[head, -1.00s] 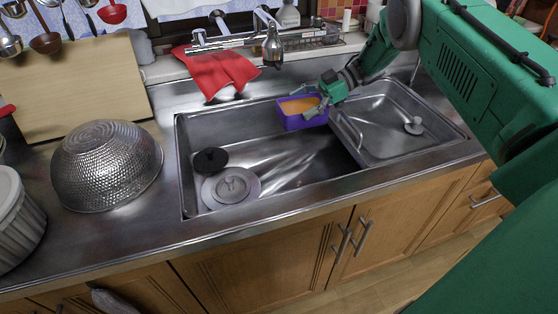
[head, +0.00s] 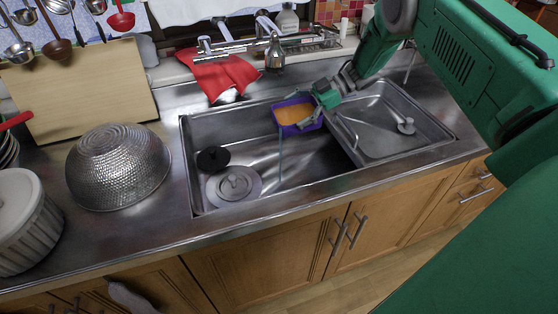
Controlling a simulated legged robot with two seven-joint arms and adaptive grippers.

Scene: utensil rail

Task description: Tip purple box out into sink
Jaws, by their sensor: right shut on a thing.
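The purple box (head: 297,115) is held above the right part of the main sink basin, with orange contents or an orange inside showing. It is tilted toward the left and the camera. A thin bluish stream (head: 281,158) falls from its left corner into the sink (head: 190,165). My right gripper (head: 318,102) is shut on the right side of the box; its fingertips are partly hidden. My left gripper is not in view.
A shallow metal tray (head: 385,125) covers the sink's right side. A faucet (head: 274,50) and red cloth (head: 222,75) are behind. A drain cover (head: 234,184) and black plug (head: 212,158) lie in the basin. An upturned metal bowl (head: 117,165) stands left.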

